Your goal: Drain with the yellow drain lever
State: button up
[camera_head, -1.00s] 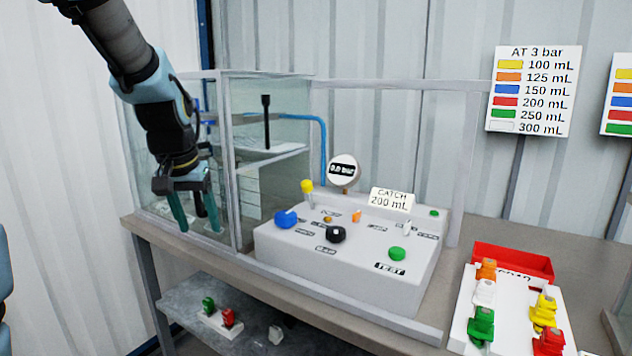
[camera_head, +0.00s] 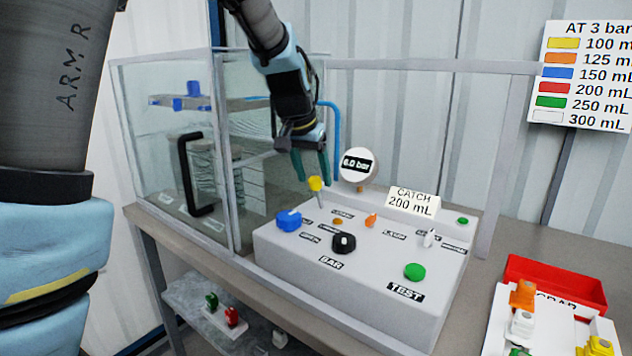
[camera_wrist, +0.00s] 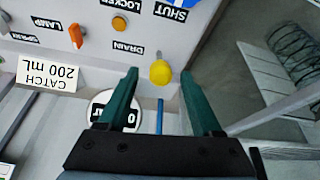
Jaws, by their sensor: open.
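The yellow drain lever (camera_head: 316,185) stands up at the back left of the grey control panel (camera_head: 350,285). Its round yellow knob also shows in the wrist view (camera_wrist: 160,72), near the "DRAIN" label, between and just beyond my fingertips. My gripper (camera_head: 311,172) is open, its green fingers pointing down right above the lever knob. In the wrist view my two fingers (camera_wrist: 160,85) are apart with nothing held between them. Whether a finger touches the knob cannot be told.
The panel carries a blue knob (camera_head: 288,220), a black knob (camera_head: 343,243), a green button (camera_head: 414,271) and a gauge (camera_head: 358,165) behind. A "CATCH 200 mL" sign (camera_head: 412,203) stands at the back. A glass cabinet (camera_head: 185,150) is left; a red bin (camera_head: 555,283) is right.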

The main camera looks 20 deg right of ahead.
aim_at(319, 193)
jog(key=shift+x, duration=1.55)
jog(key=shift+a, duration=0.1)
grip_shut()
